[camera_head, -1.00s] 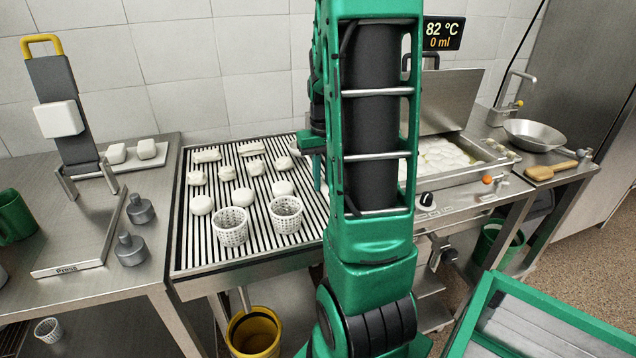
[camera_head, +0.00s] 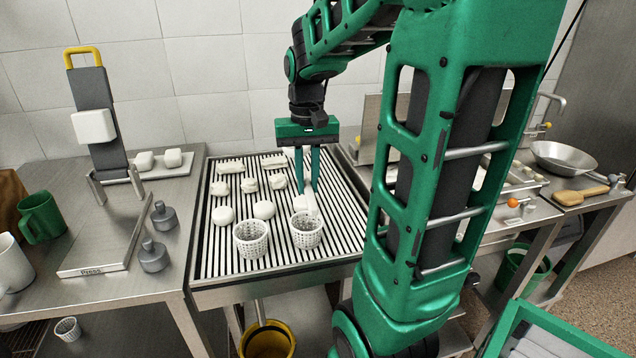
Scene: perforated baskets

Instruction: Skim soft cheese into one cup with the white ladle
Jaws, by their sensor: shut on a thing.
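My gripper (camera_head: 308,188) points down over the slatted drain table, just behind the right perforated cup (camera_head: 306,236). It is shut on the white ladle (camera_head: 312,205), of which only a small pale part shows between and below the fingers, close above the cup's back rim. Whether the ladle touches the cup or holds cheese I cannot tell. A second white perforated cup (camera_head: 251,239) stands upright to the left. The vat (camera_head: 520,178) of soft cheese at the right is mostly hidden behind my arm.
Several white cheese pieces (camera_head: 264,210) lie on the slats (camera_head: 222,262) behind the cups. A press (camera_head: 95,125), grey weights (camera_head: 153,256) and a green mug (camera_head: 42,216) stand at left. A metal bowl (camera_head: 563,157) and wooden brush (camera_head: 580,196) lie at far right.

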